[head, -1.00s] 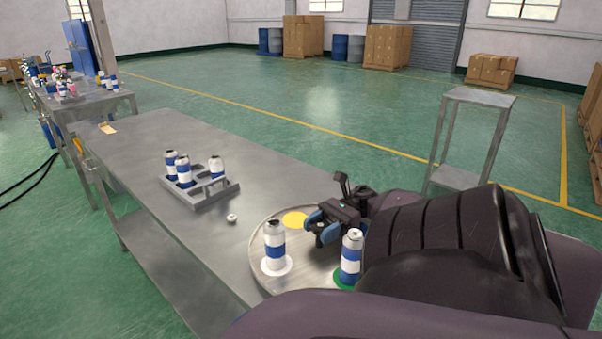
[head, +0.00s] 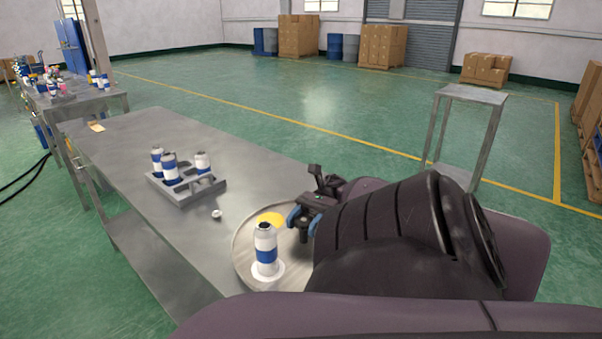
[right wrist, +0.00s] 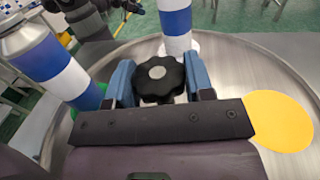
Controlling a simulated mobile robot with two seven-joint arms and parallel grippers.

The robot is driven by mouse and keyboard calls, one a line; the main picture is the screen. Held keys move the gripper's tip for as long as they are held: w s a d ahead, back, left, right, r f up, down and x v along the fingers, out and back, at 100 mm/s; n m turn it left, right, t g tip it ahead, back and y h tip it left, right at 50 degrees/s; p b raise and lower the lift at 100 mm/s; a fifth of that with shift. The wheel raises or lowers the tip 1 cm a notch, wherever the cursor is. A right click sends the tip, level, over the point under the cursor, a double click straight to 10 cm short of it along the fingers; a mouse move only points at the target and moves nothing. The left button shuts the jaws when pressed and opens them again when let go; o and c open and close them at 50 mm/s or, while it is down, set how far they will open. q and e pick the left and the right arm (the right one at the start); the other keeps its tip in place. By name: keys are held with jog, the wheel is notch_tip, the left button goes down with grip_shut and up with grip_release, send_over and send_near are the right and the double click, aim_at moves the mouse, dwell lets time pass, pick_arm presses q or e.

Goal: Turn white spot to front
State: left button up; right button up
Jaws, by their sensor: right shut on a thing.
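The round metal turntable (head: 240,262) is at the table's near end. Its white spot (head: 281,268) lies toward the near side, with a white and blue can (head: 265,245) upright on it. The yellow spot (head: 270,219) is farther back and bare; it also shows in the right wrist view (right wrist: 280,122). My right gripper (head: 303,222) is over the turntable's middle. In the right wrist view its blue fingers are shut on the black knob (right wrist: 160,77). Another can (right wrist: 48,58) stands left in that view; my arm hides it in the head view.
A grey rack (head: 187,188) with several cans stands on the metal table (head: 130,140) beyond the turntable. A small white piece (head: 217,214) lies between them. In the right wrist view, the cans stand close around my gripper.

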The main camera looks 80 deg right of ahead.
dwell(0.4)
jog(key=o, duration=1.3)
jog(key=b+v, duration=0.1)
jog(key=v, duration=0.3)
jog(key=shift+d+f, duration=0.1)
jog(key=shift+d, duration=0.3)
jog(key=shift+s+d+b, duration=0.3)
jog(key=shift+d, duration=0.3)
jog(key=shift+s+d, duration=0.2)
jog(key=shift+d, duration=0.4)
jog(key=shift+s, duration=0.15)
